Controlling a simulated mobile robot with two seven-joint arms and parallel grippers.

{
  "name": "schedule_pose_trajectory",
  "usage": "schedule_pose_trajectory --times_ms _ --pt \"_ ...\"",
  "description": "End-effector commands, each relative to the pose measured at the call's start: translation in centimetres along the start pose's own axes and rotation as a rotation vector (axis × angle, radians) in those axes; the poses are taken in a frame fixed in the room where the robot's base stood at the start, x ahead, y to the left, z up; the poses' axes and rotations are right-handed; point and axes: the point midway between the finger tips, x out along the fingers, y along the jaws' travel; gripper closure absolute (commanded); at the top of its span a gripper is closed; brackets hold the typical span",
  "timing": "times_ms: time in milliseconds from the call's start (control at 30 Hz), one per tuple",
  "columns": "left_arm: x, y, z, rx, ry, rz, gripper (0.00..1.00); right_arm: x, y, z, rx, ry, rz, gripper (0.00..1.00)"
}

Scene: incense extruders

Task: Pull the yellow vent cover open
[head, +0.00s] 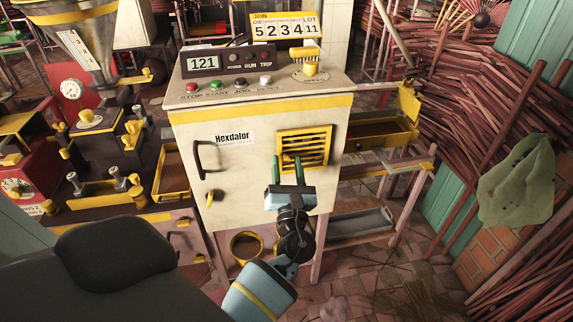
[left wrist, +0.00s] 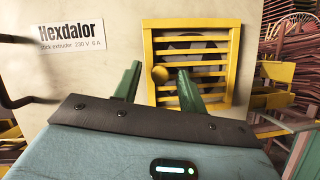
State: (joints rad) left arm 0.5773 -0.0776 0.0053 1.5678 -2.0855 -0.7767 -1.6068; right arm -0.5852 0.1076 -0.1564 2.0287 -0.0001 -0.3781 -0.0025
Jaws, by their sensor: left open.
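The yellow vent cover (head: 318,146) is a square slatted grille on the front of the cream cabinet, at its right side. It appears shut against the panel. In the left wrist view the vent cover (left wrist: 222,52) has a dark round shape behind its slats. A round yellow knob (left wrist: 160,74) stands out at its left edge. My left gripper (head: 287,163) is open in front of the cover's lower left part. In the left wrist view its green fingers (left wrist: 158,84) stand either side of the knob, with gaps showing. My right gripper is out of view.
A yellow tray (head: 385,133) juts out on the right. A hopper machine (head: 95,145) stands left. Bundled sticks (head: 470,90) fill the right side.

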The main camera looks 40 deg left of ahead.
Motion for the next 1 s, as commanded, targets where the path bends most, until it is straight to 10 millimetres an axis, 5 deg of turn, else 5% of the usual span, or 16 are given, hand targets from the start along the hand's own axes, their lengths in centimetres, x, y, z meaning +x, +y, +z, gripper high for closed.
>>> schedule_pose_trajectory --times_ms 300,633,1000 --pt "0.31 0.00 -0.06 0.000 0.001 -0.001 0.59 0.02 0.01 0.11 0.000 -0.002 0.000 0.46" --pt "0.30 0.00 -0.06 0.000 0.000 -0.001 1.00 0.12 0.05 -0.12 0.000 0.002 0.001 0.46" --pt "0.29 -0.05 -0.07 0.002 0.002 0.004 1.00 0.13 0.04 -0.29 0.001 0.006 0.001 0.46"
